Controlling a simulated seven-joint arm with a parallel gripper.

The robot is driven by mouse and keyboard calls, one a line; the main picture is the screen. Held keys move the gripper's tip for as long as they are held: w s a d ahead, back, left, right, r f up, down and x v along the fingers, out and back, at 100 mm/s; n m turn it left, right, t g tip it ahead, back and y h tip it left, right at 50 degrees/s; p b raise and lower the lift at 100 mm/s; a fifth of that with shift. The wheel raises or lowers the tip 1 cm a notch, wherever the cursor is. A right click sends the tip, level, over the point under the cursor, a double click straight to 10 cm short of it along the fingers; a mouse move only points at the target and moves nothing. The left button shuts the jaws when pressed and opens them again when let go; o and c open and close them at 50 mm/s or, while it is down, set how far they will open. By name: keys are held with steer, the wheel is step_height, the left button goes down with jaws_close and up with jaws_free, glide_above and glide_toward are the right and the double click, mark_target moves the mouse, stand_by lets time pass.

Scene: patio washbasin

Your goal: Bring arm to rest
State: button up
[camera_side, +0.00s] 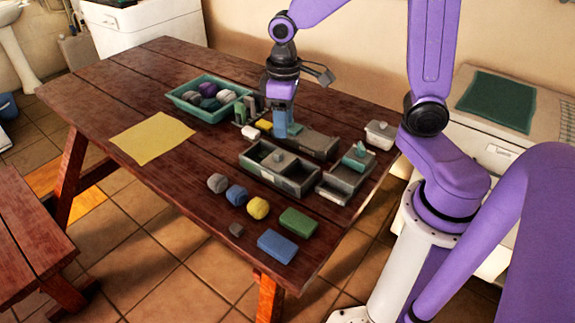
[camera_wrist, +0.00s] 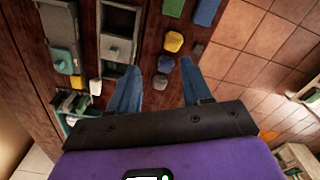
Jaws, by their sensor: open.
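My purple arm reaches over the wooden table (camera_side: 150,70) from the right in the side view. My gripper (camera_side: 283,128) points down near the grey divided boxes at the table's far right part.
A green tray (camera_side: 183,98) holds several balls. A yellow cloth (camera_side: 150,137) lies left. A grey divided box (camera_side: 246,165), loose balls (camera_side: 237,195), a green block (camera_side: 299,222) and a blue block (camera_side: 277,246) lie toward the front. A white lidded container (camera_side: 380,134) stands right.

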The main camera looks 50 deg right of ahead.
steer(key=s+a+r+n, duration=0.1)
steer(key=s+n, duration=0.6)
steer(key=s, duration=1.3)
steer(key=shift+a+r+n, duration=0.25)
steer(key=shift+a+n, duration=0.05)
steer(key=shift+a, duration=0.05)
